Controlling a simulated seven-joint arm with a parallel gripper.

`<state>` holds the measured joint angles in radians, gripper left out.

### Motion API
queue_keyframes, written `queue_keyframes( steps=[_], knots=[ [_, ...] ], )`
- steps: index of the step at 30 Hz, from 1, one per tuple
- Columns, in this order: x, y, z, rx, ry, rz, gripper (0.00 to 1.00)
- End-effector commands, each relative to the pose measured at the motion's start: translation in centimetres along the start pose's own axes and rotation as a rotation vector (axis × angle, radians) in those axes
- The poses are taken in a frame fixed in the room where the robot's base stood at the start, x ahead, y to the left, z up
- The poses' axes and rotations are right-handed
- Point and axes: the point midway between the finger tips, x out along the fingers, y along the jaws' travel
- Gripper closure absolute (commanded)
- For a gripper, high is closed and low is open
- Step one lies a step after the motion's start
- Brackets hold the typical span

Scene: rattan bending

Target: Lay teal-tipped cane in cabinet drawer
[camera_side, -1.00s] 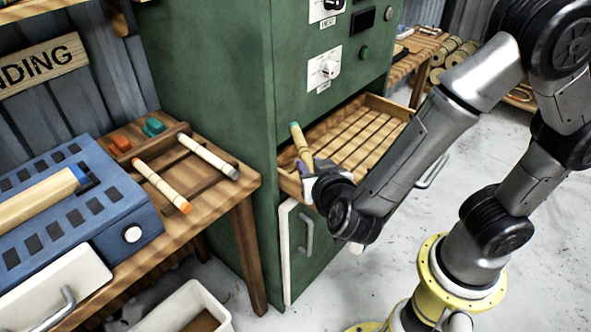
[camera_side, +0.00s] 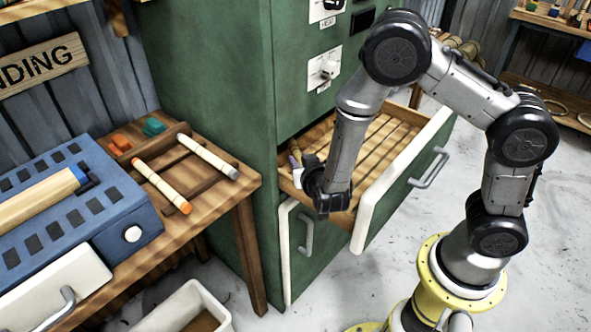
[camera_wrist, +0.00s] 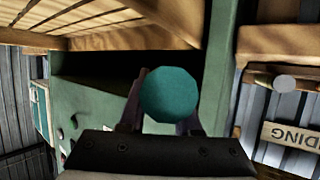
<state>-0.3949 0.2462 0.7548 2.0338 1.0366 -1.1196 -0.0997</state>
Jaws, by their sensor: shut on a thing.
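My gripper (camera_side: 300,172) is shut on the teal-tipped cane (camera_side: 295,153), at the left end of the open cabinet drawer (camera_side: 405,190). In the wrist view the cane's round teal end (camera_wrist: 169,94) faces the camera between the two fingers of my gripper (camera_wrist: 160,115). The drawer has a slatted wooden floor, bare where visible; its slats also show at the top left of the wrist view. I cannot tell whether the cane touches the drawer.
The green cabinet (camera_side: 215,110) rises just left of the drawer. The wooden bench (camera_side: 235,190) at left holds an orange-tipped cane (camera_side: 162,186), a grey-tipped cane (camera_side: 208,157) and a blue slotted machine (camera_side: 70,215). A white bin (camera_side: 185,310) stands on the floor.

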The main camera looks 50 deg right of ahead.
Motion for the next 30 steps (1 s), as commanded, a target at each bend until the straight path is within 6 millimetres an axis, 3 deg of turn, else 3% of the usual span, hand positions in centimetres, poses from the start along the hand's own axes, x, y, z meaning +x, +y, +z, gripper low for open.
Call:
queue_keyframes(
  steps=[9, 17, 23, 30],
  knots=[
    [0.7, -1.3, 0.6, -0.038, 0.002, -0.093, 1.0],
    [1.0, -0.8, 0.1, -0.023, 0.004, -0.061, 1.0],
    [3.0, 3.4, -2.0, 0.061, 0.005, 0.138, 1.0],
    [4.6, 11.3, -4.2, 0.214, -0.001, 0.514, 1.0]
  ],
)
